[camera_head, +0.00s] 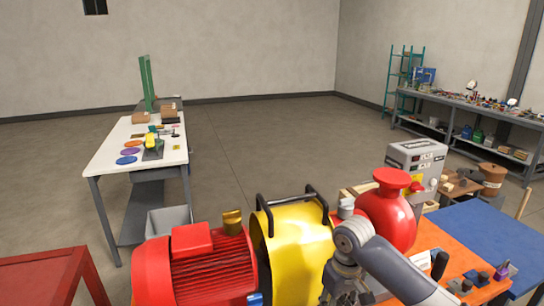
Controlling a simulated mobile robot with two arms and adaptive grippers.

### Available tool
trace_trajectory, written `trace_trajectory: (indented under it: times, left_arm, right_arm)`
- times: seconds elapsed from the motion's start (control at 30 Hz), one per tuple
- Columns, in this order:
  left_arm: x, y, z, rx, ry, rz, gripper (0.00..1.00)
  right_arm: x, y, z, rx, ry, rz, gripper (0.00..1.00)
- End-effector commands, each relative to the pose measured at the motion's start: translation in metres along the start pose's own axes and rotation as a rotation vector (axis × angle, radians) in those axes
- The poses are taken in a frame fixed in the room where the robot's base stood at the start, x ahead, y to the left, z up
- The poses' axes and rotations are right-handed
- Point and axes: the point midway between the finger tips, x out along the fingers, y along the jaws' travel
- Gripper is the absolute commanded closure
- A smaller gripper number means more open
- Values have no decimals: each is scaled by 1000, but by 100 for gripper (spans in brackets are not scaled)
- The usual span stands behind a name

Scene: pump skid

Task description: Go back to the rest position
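My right gripper (346,288) hangs at the bottom edge of the view, its arm coming in from the lower right. Its fingertips are cut off or too small to read, so I cannot tell if it is open or shut. It appears in front of the red pump casing (388,212) and to the right of the yellow coupling guard (290,245); I cannot tell whether it touches either. My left gripper is not in view.
A red finned motor (212,270) stands left of the guard. A grey control box (415,158) and a blue mat (490,235) are at right. A white table (112,155) stands far left, a red table (40,275) near left.

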Motion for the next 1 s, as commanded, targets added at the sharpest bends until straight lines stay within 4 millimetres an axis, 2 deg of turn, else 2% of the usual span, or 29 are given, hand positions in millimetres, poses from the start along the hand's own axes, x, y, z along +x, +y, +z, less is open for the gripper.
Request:
trace_trajectory:
  times: [0.03,0.2,0.4,0.5,0.73,1.0]
  left_arm:
    - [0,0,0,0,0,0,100]
    - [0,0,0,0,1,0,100]
    - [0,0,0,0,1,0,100]
    - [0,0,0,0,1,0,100]
    - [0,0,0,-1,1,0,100]
    - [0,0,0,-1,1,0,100]
  right_arm:
    - [20,-20,10,-32,8,-24,67]
    - [59,-66,38,-92,78,-73,67]
    - [87,-105,78,-96,165,-119,67]
    - [95,-116,101,-72,208,-128,67]
    - [102,-118,162,31,278,-97,67]
    - [97,-98,225,139,294,-4,67]
